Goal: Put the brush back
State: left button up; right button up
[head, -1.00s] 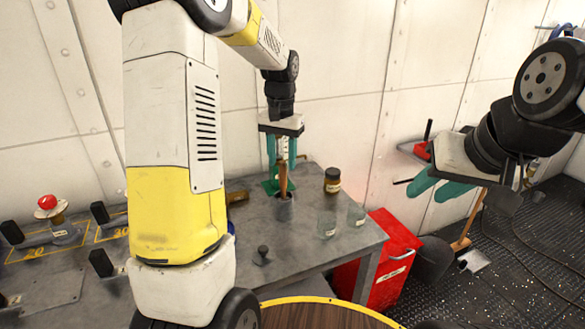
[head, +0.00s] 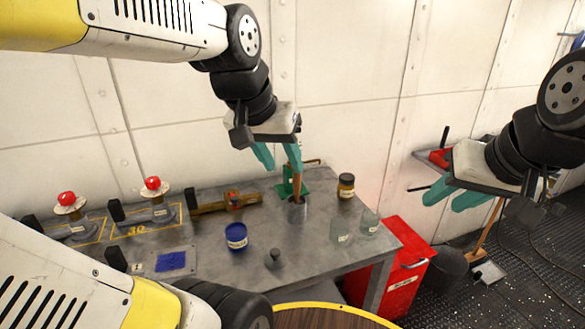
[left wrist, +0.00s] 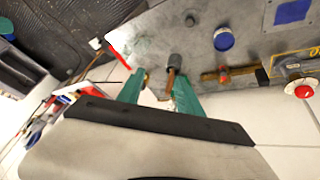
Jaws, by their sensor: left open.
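The brush (head: 297,186) shows as a wooden handle, nearly upright, in a dark grey cup (head: 297,210) near the back of the metal bench. Its lower end is hidden in the cup. My left gripper (head: 283,167) is open above the cup, its teal fingers pointing down near the handle's upper part. In the left wrist view, the handle (left wrist: 171,80) and cup (left wrist: 175,62) show between and beyond the fingers; contact cannot be told. My right gripper (head: 445,204) is open and empty, off to the right beyond the bench.
A blue pot (head: 236,237), a brown jar (head: 346,187) and clear glasses (head: 370,223) stand on the bench (head: 315,262). Red-knobbed devices (head: 153,188) are at left; a red cabinet (head: 405,280) is at right.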

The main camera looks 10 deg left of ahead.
pick_arm(q)
jog(key=s, duration=0.2)
jog(key=s+f+t, duration=0.1)
jog(key=shift+s+d, duration=0.3)
jog(key=shift+s, duration=0.05)
